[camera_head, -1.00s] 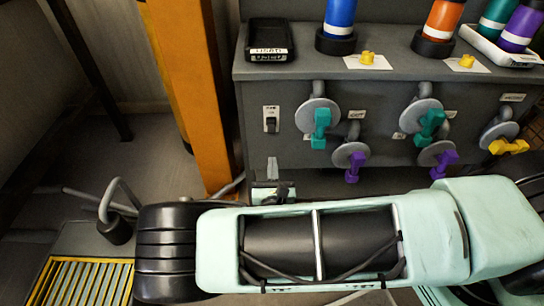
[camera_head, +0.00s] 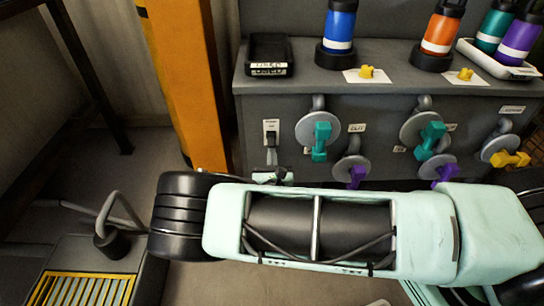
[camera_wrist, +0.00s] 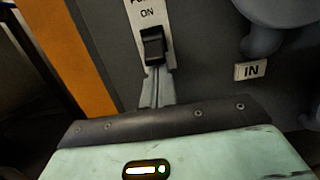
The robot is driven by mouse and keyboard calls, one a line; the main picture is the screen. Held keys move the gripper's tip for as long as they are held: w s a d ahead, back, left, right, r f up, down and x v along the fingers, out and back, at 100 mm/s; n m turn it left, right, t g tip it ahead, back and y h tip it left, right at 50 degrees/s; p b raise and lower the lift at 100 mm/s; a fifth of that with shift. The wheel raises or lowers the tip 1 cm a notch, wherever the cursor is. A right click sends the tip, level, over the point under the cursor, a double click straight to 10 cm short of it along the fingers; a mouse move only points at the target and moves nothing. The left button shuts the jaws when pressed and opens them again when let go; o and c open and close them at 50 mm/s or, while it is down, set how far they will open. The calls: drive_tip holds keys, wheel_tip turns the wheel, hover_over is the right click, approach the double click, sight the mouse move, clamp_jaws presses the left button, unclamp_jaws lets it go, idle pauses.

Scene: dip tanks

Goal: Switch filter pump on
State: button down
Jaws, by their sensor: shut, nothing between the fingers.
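The filter pump switch (camera_head: 271,137) is a small black switch on a white plate at the left of the dark panel front. In the wrist view the black switch (camera_wrist: 153,46) sits just below the word ON; the plate's lower part is hidden by my fingers. My gripper (camera_head: 272,165) is shut and empty, pointing at the panel right below the switch. In the wrist view my gripper's fingertips (camera_wrist: 157,72) are at the switch's lower edge. I cannot tell whether they touch it, or which way the switch is set.
Round grey valves with teal handles (camera_head: 321,140), purple handles (camera_head: 357,176) and a yellow handle (camera_head: 510,159) line the panel to the right. An orange post (camera_head: 186,85) stands close on the left. Bottles and a black tray (camera_head: 269,55) stand on top.

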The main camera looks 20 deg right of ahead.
drive_tip(key=shift+r+p, duration=0.15)
drive_tip(key=shift+p, duration=0.25)
drive_tip(key=shift+s+g+p, duration=0.1)
drive_tip(key=shift+g+p, duration=0.3)
drive_tip(key=shift+p, duration=0.15)
